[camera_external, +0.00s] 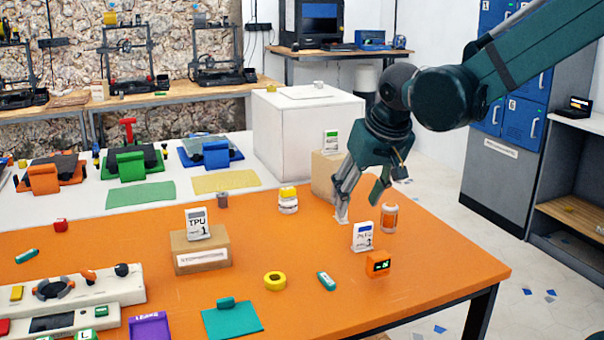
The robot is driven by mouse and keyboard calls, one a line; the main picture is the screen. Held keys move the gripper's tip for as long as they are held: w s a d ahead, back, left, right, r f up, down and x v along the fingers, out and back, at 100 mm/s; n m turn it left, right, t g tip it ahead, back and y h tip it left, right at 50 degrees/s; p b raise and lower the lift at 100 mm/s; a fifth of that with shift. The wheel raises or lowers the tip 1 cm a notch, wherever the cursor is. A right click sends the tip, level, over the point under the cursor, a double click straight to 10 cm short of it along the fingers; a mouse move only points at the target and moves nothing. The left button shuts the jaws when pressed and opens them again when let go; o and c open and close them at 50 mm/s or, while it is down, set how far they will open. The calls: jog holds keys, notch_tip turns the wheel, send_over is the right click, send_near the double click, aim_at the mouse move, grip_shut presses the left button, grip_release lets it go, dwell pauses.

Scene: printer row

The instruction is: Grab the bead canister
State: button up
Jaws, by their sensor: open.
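Two small containers could be the bead canister, and I cannot tell which from their markings. One is a clear orange canister (389,219) with a pale top, standing upright on the orange table (440,252). Whether the fingers touch the table is unclear.
A white PLA card (362,237) and an orange display box (378,264) stand in front of my gripper. A cardboard box (327,178) is behind it. The table's right corner is clear.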

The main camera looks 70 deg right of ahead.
jog(key=d+f+m+g+p, duration=0.1)
jog(key=d+f+m+p, duration=0.15)
jog(key=d, duration=0.75)
jog(key=m+g, duration=0.1)
jog(key=m, duration=0.2)
send_near(391, 207)
jog(key=shift+h, duration=0.3)
jog(key=x, duration=0.3)
jog(key=p+x, duration=0.1)
jog(key=x, duration=0.1)
jog(key=shift+w+a, duration=0.15)
jog(key=shift+a, duration=0.15)
jog(key=shift+f, duration=0.1)
jog(key=shift+f, duration=0.1)
jog(key=shift+b+x, duration=0.3)
jog(key=shift+x, duration=0.9)
jog(key=shift+b+x, duration=0.75)
jog(key=shift+x, duration=1.85)
jog(key=shift+c, duration=0.3)
jog(key=c, duration=0.9)
